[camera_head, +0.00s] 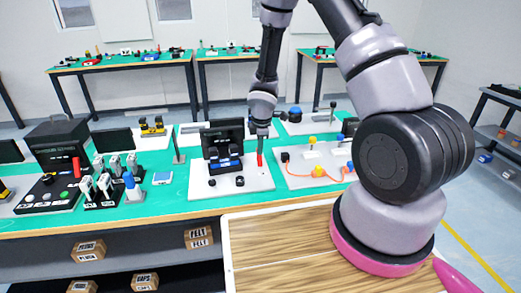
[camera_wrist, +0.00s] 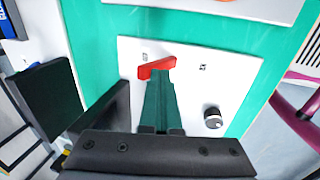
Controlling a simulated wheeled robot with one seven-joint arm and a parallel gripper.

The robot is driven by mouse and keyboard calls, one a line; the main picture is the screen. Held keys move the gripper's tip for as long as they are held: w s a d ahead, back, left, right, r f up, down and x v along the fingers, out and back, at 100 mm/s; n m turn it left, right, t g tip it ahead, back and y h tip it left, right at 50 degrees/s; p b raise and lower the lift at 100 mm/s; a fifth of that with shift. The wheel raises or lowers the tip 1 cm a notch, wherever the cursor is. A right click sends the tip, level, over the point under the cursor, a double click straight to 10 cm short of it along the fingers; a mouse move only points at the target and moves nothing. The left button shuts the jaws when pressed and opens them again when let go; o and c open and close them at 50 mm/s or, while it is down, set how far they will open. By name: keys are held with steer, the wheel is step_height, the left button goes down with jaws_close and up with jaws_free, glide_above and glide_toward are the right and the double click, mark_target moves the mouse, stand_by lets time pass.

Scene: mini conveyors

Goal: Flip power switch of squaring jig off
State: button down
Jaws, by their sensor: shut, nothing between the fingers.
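The squaring jig appears to be the white base plate (camera_head: 258,185) with a black upright unit (camera_head: 222,140) on it, on the green table. Its red switch lever (camera_head: 259,159) stands at the right of that unit. In the wrist view the red lever (camera_wrist: 150,68) lies slanted across the picture, between two small marks too small to read. My gripper (camera_head: 261,135) points down at the lever from above. In the wrist view my gripper (camera_wrist: 162,78) is shut and empty, its tips at the lever's right part; contact cannot be told. The tips hide part of the lever.
A black knob (camera_wrist: 213,117) sits on the same plate, right of the lever. A dark block (camera_wrist: 104,112) stands close left of my fingers. Right of the jig is another white plate with an orange part (camera_head: 318,171). Switch boxes (camera_head: 105,185) stand farther left.

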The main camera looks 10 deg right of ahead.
steer(key=shift+w, duration=0.65)
steer(key=shift+s, duration=0.1)
